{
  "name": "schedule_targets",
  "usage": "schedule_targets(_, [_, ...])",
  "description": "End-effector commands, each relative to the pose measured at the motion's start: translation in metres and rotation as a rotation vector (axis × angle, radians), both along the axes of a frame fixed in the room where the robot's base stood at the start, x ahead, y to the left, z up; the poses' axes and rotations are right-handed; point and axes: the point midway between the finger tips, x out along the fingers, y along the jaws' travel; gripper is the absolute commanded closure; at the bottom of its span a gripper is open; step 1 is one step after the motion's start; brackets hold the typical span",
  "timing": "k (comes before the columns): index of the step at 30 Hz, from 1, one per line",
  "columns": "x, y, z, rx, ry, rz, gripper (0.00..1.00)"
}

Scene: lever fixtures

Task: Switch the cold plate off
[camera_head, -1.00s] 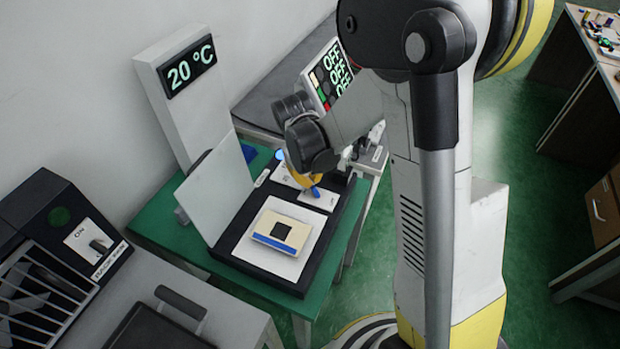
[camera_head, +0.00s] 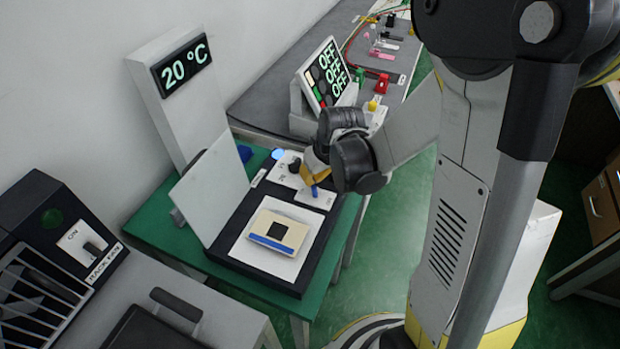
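The cold plate is a black slab (camera_head: 225,247) on a green table, with a white pad carrying a cream block that has a dark square and a blue edge. A tall white post behind it bears a display (camera_head: 183,67) reading 20 °C. At the slab's far right end are white switch panels (camera_head: 324,200) with a small blue lever (camera_head: 315,191); the panel lettering is too small to read. My gripper (camera_head: 316,176), partly yellow, is right over these panels, close to the blue lever. Its fingers are mostly hidden, and I cannot tell whether it touches the lever.
A tilted white lid (camera_head: 208,190) stands along the slab's left side. A board with several OFF readings (camera_head: 325,76) stands behind on a grey bench. Green floor shows at right.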

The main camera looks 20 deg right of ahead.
Motion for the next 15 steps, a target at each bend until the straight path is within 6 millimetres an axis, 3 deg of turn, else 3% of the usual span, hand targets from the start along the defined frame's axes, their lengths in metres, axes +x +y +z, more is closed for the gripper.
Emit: schedule_targets(15, [-0.0120, -0.0122, 0.0023, 0.048, -0.048, 0.001, 1.00])
